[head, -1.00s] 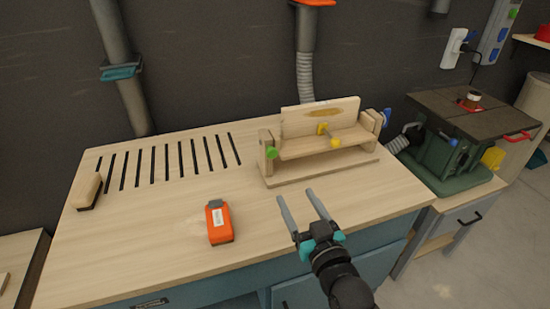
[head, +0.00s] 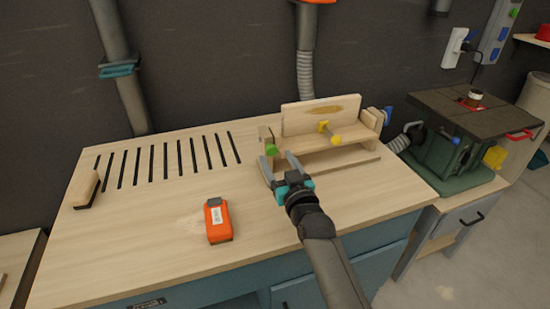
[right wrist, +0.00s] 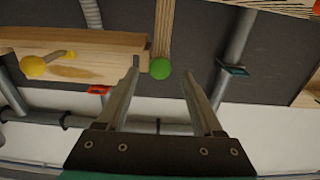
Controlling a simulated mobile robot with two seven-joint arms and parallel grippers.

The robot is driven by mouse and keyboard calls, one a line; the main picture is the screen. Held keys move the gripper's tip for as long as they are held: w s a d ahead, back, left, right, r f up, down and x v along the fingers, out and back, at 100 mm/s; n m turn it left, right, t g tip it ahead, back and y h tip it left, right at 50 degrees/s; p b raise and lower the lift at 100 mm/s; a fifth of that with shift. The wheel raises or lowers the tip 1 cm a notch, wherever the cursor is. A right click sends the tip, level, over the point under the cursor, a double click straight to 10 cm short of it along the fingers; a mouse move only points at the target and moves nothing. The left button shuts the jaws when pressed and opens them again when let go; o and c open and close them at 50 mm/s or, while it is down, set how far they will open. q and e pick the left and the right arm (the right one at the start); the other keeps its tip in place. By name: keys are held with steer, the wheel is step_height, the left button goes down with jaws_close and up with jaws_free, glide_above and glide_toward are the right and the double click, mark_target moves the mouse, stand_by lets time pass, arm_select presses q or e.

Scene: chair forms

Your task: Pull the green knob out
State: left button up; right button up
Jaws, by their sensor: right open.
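The green knob (head: 271,150) sits on the left end of a wooden chair form (head: 320,105) on the workbench. My right gripper (head: 277,160) is open just in front of the knob and empty. In the right wrist view the green knob (right wrist: 160,68) shows between the two open fingers (right wrist: 162,75), nearer the left one, near their tips. I cannot tell whether a finger touches it. A yellow knob (head: 336,139) on a rod is at the form's middle; it also shows in the right wrist view (right wrist: 33,66). My left gripper is not in view.
An orange device (head: 218,220) lies on the workbench (head: 130,250) left of my right arm. A wood-backed brush (head: 86,189) is at the far left, near the slots. A green machine (head: 450,150) stands at the right.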

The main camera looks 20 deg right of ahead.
mark_target(271, 149)
steer(key=shift+w, duration=1.1)
jaws_close()
stand_by(0.8)
